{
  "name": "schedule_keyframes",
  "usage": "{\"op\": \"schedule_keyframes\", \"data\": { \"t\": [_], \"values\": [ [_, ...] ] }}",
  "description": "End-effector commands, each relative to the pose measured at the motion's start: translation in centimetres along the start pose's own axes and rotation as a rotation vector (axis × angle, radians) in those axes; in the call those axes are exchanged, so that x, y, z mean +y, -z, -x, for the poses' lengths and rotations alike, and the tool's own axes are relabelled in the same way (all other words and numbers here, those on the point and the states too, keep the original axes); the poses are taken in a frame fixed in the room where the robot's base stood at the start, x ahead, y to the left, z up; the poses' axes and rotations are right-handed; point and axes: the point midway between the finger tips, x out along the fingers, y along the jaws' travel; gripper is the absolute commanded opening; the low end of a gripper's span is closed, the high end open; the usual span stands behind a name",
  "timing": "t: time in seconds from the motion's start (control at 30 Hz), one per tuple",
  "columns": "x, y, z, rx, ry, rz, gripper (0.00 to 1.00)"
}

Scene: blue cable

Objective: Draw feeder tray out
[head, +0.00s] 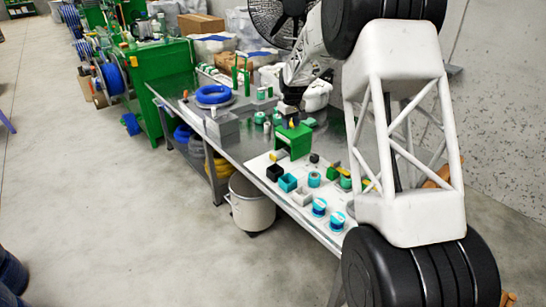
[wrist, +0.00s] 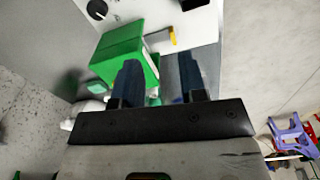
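A green box-shaped feeder (head: 293,141) stands on the metal worktable, at the back edge of a white board. It also shows in the wrist view (wrist: 122,48), left of centre and partly behind a finger. I cannot clearly make out its tray in either view. My gripper (wrist: 160,78) is open, with its two dark fingers apart and nothing visibly held between them. The left finger overlaps the feeder's lower part in the wrist view; I cannot tell whether it touches. In the head view my gripper (head: 290,112) is just above and behind the feeder, small and partly unclear.
The white board (head: 262,166) holds several small black, teal, green and yellow parts. Two teal-and-white spools (head: 319,207) lie near its front. A blue cable coil (head: 213,94) lies farther back on the table. A white bucket (head: 250,205) stands on the floor below.

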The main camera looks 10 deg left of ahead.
Motion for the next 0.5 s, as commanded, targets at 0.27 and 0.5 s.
{"op": "schedule_keyframes", "data": {
  "t": [0.27,0.5],
  "values": [
    [-0.3,5.0,-6.3,-0.017,0.01,0.061,0.38],
    [-0.8,8.8,-11.7,-0.029,0.017,0.111,0.38]
  ]
}}
